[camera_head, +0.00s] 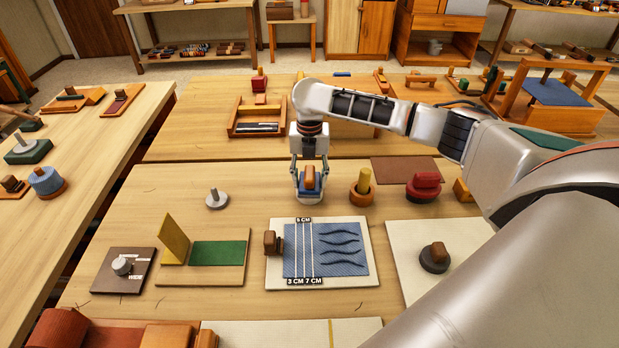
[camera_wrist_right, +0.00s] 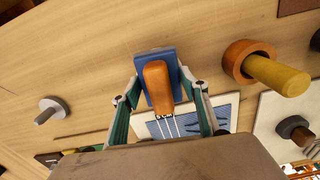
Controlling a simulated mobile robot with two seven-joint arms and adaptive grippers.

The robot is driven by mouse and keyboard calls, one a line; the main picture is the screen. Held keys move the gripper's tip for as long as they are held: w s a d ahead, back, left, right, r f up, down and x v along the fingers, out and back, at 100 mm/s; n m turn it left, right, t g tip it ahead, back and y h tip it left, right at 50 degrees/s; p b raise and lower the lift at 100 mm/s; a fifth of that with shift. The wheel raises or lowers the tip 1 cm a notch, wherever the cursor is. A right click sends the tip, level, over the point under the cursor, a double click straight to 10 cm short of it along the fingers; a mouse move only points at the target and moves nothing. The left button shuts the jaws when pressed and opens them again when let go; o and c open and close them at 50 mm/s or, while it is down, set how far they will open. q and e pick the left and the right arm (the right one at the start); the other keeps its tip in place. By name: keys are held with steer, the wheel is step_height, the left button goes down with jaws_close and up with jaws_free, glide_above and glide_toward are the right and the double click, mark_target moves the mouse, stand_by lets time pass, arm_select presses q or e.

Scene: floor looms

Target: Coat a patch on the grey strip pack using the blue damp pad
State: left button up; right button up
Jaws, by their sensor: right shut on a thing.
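The blue damp pad (camera_head: 311,195) has an orange-brown wooden handle and is held at my right gripper (camera_head: 310,182). In the right wrist view, the pad (camera_wrist_right: 168,58) lies between the fingers of the gripper (camera_wrist_right: 162,95), which are shut on its handle. The pad is over the bare wood behind a white board; I cannot tell whether it touches the table. No thing is clearly the grey strip pack. The board (camera_head: 372,275) carries a blue-grey sheet (camera_head: 300,262) with pale lines, dark wavy strips and "CM" labels. My left gripper is not in view.
An orange cup with a yellow peg (camera_head: 362,190) and a red block (camera_head: 425,187) stand right of the gripper. A grey knob (camera_head: 216,199) stands left. A green panel board (camera_head: 218,253) and a cream board with a dark knob (camera_head: 434,258) flank the white board.

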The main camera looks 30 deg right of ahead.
mark_target(310, 172)
steer(key=shift+r+p, duration=1.1)
steer(key=shift+p, duration=0.4)
steer(key=shift+r+p, duration=0.4)
steer(key=shift+r, duration=0.15)
steer(key=shift+r+p, duration=0.45)
steer(key=shift+r, duration=1.35)
